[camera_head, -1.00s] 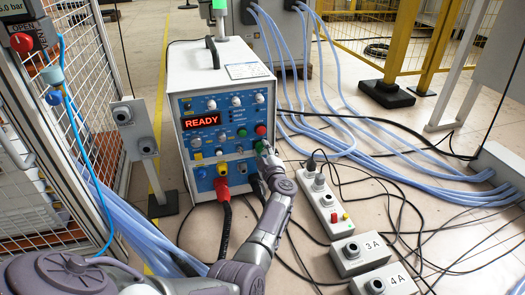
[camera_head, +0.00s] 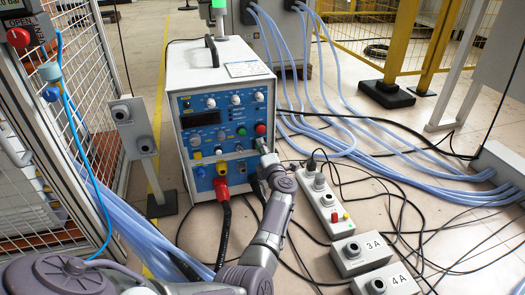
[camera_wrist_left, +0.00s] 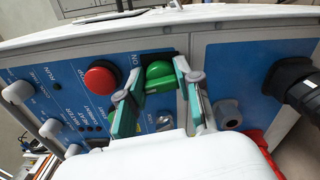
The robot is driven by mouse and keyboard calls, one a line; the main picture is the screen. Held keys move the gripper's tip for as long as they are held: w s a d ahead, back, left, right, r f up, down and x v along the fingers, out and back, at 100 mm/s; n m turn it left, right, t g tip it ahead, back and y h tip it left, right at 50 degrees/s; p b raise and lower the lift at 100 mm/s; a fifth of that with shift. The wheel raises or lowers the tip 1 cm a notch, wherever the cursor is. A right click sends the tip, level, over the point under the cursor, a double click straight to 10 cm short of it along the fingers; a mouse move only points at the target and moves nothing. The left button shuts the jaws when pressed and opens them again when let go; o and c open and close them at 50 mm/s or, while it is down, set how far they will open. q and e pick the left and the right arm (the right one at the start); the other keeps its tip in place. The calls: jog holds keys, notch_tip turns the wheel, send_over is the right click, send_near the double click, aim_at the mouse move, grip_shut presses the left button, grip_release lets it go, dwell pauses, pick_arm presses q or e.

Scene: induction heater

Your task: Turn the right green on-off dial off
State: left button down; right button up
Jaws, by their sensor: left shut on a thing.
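The right green dial (camera_wrist_left: 158,74) is on the heater's blue front panel, beside a round red button (camera_wrist_left: 101,78). In the head view the dial (camera_head: 261,143) shows only as a small green patch above my left gripper (camera_head: 266,160). In the left wrist view the left gripper (camera_wrist_left: 151,82) has its two fingers on either side of the dial's raised grip, shut on it. The heater (camera_head: 222,90) is a white box with a handle on top. Its display (camera_head: 201,119) is dark. My right gripper is not in view.
A red plug (camera_head: 221,187) with a thick cable stands out of the lower panel. A black connector (camera_wrist_left: 296,82) juts out near the gripper. A power strip (camera_head: 327,207) and boxes marked 3A (camera_head: 360,253) and 4A (camera_head: 389,281) lie on the right floor among loose cables.

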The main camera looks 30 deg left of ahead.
pick_arm(q)
jog(key=n+b, duration=0.2)
jog(key=n, duration=0.4)
jog(key=shift+n, duration=0.3)
dwell(0.5)
jog(key=c, duration=0.8)
grip_release()
jog(key=shift+o, duration=0.2)
jog(key=shift+r, duration=0.1)
